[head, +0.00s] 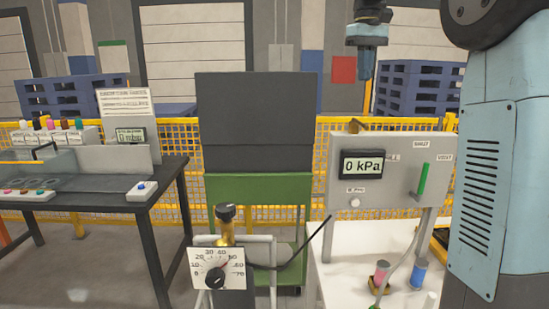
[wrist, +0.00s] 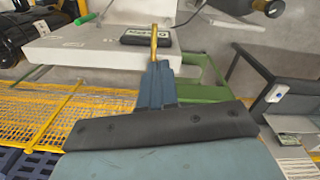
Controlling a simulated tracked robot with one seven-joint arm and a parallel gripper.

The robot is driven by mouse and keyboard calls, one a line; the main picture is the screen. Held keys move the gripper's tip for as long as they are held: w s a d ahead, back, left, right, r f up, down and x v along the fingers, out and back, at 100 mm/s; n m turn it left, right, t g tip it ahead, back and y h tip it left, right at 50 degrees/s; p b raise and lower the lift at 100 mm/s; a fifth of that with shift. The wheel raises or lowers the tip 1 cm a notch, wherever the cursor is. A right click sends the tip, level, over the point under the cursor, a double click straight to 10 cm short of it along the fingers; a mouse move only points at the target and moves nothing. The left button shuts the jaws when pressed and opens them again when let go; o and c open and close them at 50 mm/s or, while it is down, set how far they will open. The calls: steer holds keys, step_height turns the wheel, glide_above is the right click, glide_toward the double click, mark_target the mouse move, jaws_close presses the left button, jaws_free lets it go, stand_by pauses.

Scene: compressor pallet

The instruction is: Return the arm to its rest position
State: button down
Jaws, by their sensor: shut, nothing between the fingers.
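My gripper (head: 366,76) hangs from my arm at the upper right of the head view, pointing down. It is above and behind the grey gauge panel (head: 340,195). In the wrist view its blue-grey fingers (wrist: 160,68) are together and hold nothing. My pale blue arm link fills the right side of the head view.
The panel has a display reading 0 kPa (head: 361,165) and a green lever (head: 423,179). A green stand (head: 260,190), dial plate (head: 217,269) and dark bench (head: 120,205) stand left. Yellow mesh fence (head: 295,135) runs behind. Air around the gripper looks clear.

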steer(key=s+f+m+t, duration=0.1)
steer(key=s+f+t, duration=0.1)
steer(key=s+f, duration=0.9)
steer(key=s+f+m+t, duration=0.2)
steer(key=s+f, duration=1)
steer(key=s, duration=0.7)
steer(key=shift+a+t, duration=0.4)
steer(key=shift+t, duration=0.4)
steer(key=shift+f, duration=0.1)
